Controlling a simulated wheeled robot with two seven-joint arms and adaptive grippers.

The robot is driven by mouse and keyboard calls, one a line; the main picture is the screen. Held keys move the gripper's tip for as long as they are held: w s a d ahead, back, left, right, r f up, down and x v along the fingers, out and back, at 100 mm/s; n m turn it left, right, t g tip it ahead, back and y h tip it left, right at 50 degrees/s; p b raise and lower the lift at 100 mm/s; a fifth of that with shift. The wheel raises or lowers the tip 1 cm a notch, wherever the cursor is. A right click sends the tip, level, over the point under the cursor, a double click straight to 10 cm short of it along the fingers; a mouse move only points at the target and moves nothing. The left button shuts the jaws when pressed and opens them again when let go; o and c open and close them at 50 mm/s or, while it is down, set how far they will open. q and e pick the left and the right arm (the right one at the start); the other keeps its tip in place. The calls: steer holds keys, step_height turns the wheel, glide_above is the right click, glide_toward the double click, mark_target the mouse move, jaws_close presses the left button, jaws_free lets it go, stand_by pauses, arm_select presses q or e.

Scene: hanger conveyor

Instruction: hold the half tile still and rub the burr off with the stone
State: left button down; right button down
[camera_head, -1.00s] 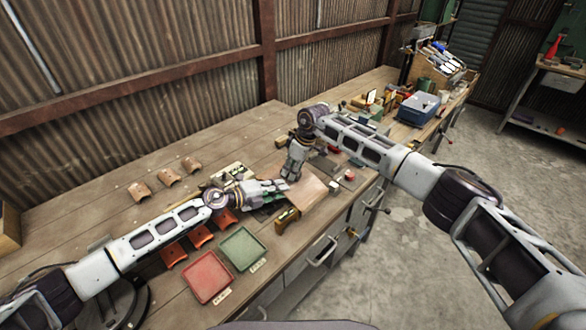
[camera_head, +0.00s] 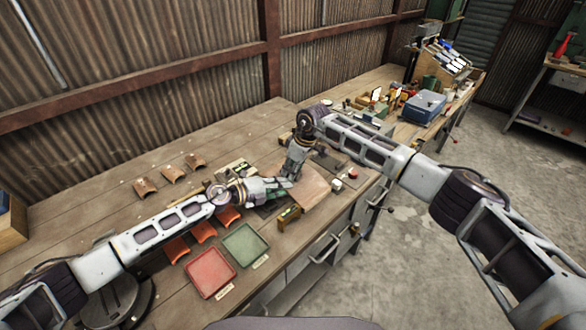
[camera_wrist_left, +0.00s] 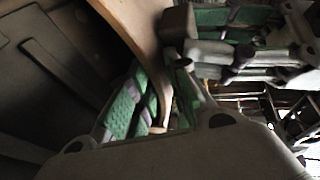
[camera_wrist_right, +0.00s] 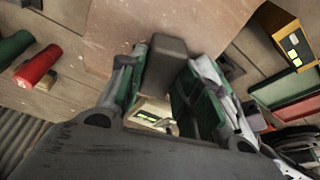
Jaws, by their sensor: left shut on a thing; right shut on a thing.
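The half tile (camera_head: 313,190) is a tan-pink curved piece over the bench near its front edge. My left gripper (camera_head: 287,187) is shut on its left side; the left wrist view shows the tile's curved edge (camera_wrist_left: 142,32) running down between the green-padded fingers (camera_wrist_left: 155,118). My right gripper (camera_head: 291,174) is shut on the stone, a dark grey block (camera_wrist_right: 166,70), between its green-padded fingers (camera_wrist_right: 165,98). The stone is at the tile (camera_wrist_right: 165,22) in the right wrist view; whether they touch is unclear. The burr cannot be made out.
A red tray (camera_head: 211,273) and a green tray (camera_head: 245,246) lie at the front left. A yellow-and-black box (camera_head: 290,215) stands close by the tile. Orange tiles (camera_head: 204,231) and brown tiles (camera_head: 171,174) lie in rows. A blue case (camera_head: 425,106) and clutter are further right.

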steer(key=shift+s+a+f, duration=0.3)
steer(key=shift+s+a, duration=0.5)
steer(key=shift+a, duration=0.05)
steer(key=shift+w+d, duration=0.6)
steer(key=shift+w, duration=0.2)
steer(key=shift+w+d+r, duration=0.25)
steer(key=shift+w+d, duration=0.45)
steer(key=shift+d, duration=0.1)
steer(key=shift+w+d, duration=0.15)
steer(key=shift+w+d+f, duration=0.1)
steer(key=shift+w+d, duration=1.05)
step_height(320, 180, up, 6)
stand_by(0.4)
